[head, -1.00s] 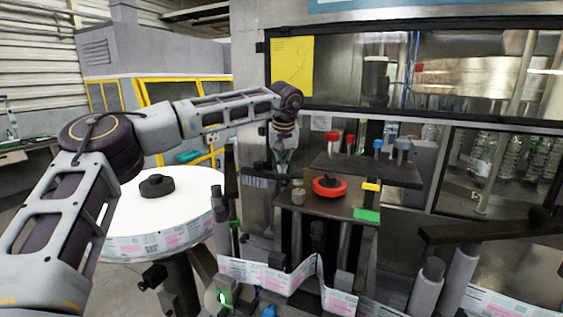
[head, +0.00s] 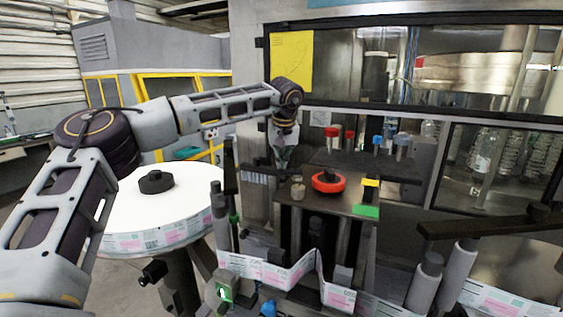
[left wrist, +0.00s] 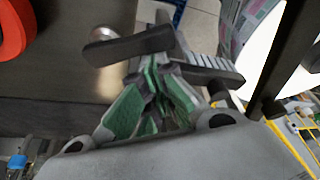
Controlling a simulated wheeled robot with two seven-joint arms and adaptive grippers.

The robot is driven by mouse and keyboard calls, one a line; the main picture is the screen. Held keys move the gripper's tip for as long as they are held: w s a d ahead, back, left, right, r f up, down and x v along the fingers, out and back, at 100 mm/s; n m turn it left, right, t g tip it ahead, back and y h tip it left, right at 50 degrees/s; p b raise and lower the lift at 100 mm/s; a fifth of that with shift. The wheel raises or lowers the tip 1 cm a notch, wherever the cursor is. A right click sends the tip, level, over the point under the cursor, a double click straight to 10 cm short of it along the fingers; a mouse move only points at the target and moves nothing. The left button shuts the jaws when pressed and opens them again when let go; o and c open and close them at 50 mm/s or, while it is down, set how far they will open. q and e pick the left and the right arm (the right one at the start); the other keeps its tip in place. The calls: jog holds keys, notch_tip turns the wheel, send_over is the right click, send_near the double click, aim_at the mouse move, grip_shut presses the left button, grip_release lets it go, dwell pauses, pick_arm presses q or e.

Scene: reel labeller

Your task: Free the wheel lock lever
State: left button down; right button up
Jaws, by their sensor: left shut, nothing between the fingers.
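My left gripper (head: 282,163) is shut and empty, pointing down at the left side of the machine's small metal table. In the left wrist view its green-sided fingers (left wrist: 160,72) are together. A dark bar (left wrist: 128,46) lies just beyond the fingertips and could be the lock lever; I cannot tell whether they touch. In the head view the gripper hides this spot. The red wheel (head: 327,183) with a black knob lies flat to the right of the gripper; part of it shows in the left wrist view (left wrist: 12,32). My right gripper is not in view.
A short metal post (head: 298,191) stands between gripper and wheel. A ridged strip (head: 258,178) is left of the gripper. A large white label reel (head: 118,210) stands at left. A label web (head: 285,275) runs across the front. A green block (head: 366,211) is at right.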

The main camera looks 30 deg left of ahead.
aim_at(279, 170)
pick_arm(q)
jog(key=shift+s+n, duration=0.25)
jog(key=shift+n, duration=0.25)
jog(key=shift+s+d, duration=0.15)
jog(key=shift+s, duration=0.7)
jog(key=shift+s+d, duration=0.4)
jog(key=shift+s, duration=0.3)
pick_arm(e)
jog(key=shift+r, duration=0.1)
pick_arm(q)
jog(key=shift+d+f, duration=0.1)
